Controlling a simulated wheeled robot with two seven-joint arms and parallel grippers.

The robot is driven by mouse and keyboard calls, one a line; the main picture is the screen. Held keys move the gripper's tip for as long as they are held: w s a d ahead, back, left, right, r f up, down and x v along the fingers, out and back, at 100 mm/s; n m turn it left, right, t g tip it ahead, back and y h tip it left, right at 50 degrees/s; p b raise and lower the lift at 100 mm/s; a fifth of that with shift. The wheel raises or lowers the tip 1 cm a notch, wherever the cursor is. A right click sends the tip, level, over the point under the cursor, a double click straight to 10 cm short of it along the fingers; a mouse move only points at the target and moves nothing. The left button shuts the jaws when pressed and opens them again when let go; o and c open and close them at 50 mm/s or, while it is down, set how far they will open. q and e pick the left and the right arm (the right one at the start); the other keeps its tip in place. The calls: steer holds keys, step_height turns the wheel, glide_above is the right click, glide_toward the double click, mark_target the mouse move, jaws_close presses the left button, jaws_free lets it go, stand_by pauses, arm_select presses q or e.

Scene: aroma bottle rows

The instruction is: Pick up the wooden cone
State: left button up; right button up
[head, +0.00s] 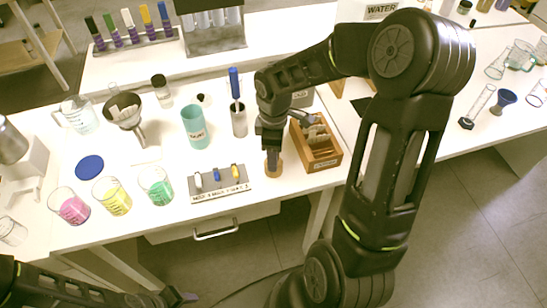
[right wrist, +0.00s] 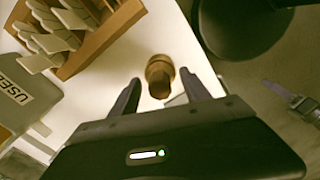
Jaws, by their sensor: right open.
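A small brown wooden cone (right wrist: 159,72) stands on the white table in the right wrist view, near the table's edge. It lies in line with the gap between the fingertips of my right gripper (right wrist: 160,84), which is open and empty. In the head view, the wooden cone (head: 273,166) shows just below my right gripper (head: 271,142), which partly hides it. Whether the fingers reach down beside the cone is hard to tell. My left gripper (head: 184,297) is low at the bottom left, off the table's front, too small to read its jaws.
A wooden box (head: 318,155) with several pieces stands just right of the cone. A labelled block (head: 219,184) with small coloured items lies to the left. A teal cup (head: 195,127) and a grey holder (head: 239,122) stand behind. Beakers with coloured liquid (head: 156,184) line the front left.

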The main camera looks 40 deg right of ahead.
steer(key=shift+f, duration=0.4)
jaws_close()
stand_by(0.7)
